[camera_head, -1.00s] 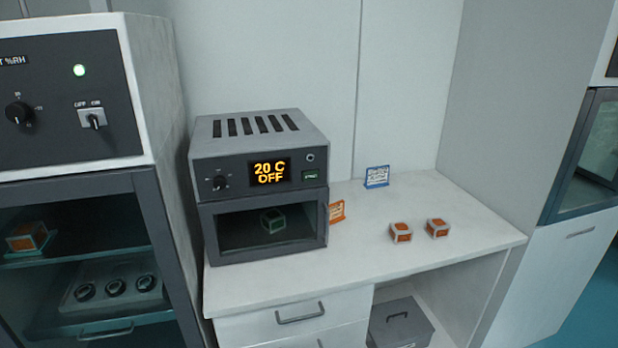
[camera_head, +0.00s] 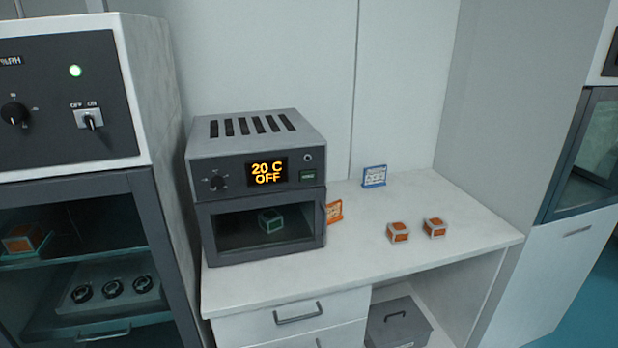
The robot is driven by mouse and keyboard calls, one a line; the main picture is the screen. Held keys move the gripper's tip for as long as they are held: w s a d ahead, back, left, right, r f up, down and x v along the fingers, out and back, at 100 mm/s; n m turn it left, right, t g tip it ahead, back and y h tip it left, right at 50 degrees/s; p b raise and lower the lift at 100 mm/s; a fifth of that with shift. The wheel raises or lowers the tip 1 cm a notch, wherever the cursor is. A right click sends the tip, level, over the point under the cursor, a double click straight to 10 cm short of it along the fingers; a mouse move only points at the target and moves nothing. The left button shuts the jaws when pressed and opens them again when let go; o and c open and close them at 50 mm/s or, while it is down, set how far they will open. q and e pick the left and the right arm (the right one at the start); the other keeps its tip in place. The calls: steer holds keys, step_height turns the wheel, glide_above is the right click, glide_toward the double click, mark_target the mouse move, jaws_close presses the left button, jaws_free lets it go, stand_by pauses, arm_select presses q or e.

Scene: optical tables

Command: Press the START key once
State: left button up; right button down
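A small green key (camera_head: 308,175), which looks like the START key, is on the front panel of a grey bench oven (camera_head: 257,190). Its lettering is too small to read. The display (camera_head: 267,171) beside it reads "20 C OFF" in orange. A dial (camera_head: 217,182) is at the left of the panel. The oven's window door is closed, and a small greenish cube (camera_head: 271,220) shows behind it. Neither of my grippers is in view.
The oven stands on a white bench (camera_head: 440,262) with two orange-topped cubes (camera_head: 398,232) (camera_head: 434,227), a blue card (camera_head: 374,176) and an orange card (camera_head: 334,211). A tall cabinet (camera_head: 130,90) rises close on the left. The bench front is clear.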

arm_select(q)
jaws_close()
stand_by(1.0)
